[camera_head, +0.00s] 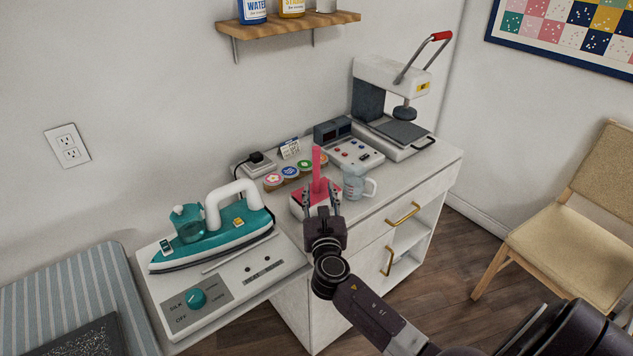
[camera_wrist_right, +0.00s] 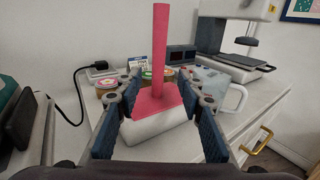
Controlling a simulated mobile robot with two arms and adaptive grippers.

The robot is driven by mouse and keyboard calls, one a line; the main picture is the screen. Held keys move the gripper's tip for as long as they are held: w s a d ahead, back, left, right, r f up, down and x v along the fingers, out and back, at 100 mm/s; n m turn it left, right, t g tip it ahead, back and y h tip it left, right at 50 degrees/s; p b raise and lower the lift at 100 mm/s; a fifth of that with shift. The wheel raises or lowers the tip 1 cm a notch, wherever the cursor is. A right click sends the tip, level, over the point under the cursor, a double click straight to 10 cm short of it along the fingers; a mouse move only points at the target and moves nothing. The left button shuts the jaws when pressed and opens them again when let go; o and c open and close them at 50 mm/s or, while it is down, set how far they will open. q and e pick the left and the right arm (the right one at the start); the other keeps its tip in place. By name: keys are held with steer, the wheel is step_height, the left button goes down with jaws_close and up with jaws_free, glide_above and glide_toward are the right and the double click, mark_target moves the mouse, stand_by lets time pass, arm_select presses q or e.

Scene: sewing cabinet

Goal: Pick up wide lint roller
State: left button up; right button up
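The wide lint roller (camera_head: 316,168) stands on the white cabinet top with its pink handle pointing up. In the right wrist view the lint roller (camera_wrist_right: 160,50) shows a pink head over a wide white roll. My right gripper (camera_head: 321,194) is at the roller, and the head view shows its fingers partly in front of it. In the right wrist view the right gripper (camera_wrist_right: 158,92) is open, with one blue-padded finger on each side of the pink head and white roll. Narrow gaps seem to remain, but contact is hard to tell. My left gripper is not in view.
A clear measuring cup (camera_head: 354,184) stands close to the right of the roller. Several round tins (camera_head: 290,172) sit behind it. A teal iron (camera_head: 213,238) rests on its station at left. A heat press (camera_head: 400,120) stands at the back right.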

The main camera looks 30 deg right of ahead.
mark_target(317, 177)
steer(key=shift+x, duration=3.7)
steer(key=shift+a, duration=0.1)
steer(key=shift+r, duration=0.1)
jaws_close()
